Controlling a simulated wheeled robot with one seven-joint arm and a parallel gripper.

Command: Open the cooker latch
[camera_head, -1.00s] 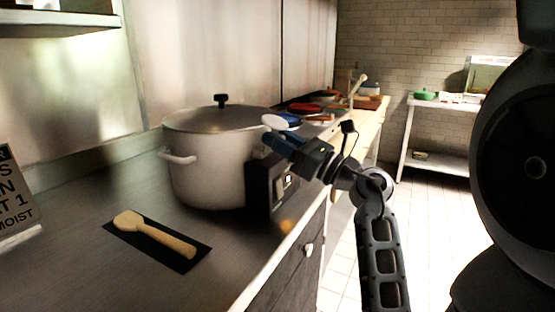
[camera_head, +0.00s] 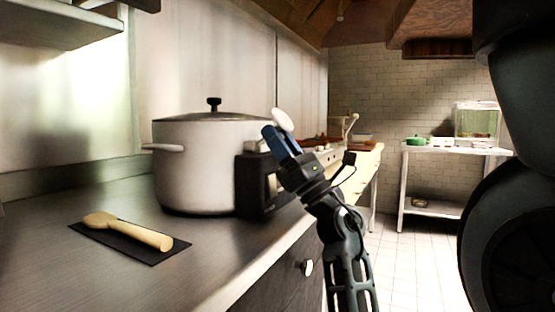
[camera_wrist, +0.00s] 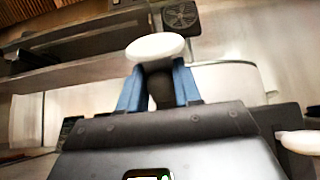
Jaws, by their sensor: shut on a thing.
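The cooker (camera_head: 205,165) is a large off-white pot with a dark-knobbed lid, standing on the counter. The lid lies on it. A dark box with a panel (camera_head: 252,187) sits at its right front side. My gripper (camera_head: 275,135) has blue fingers and points up and left beside the cooker's right rim. It is shut on a white oval piece (camera_head: 283,120) at its fingertips. In the wrist view this white piece (camera_wrist: 155,47) sits across the blue fingertips, with a dark part between them. I cannot tell if it is the latch or joined to the cooker.
A drawer knob (camera_head: 307,267) sticks out below the counter edge. A shelf (camera_head: 60,28) hangs above left. A white table (camera_head: 440,150) stands behind on open floor.

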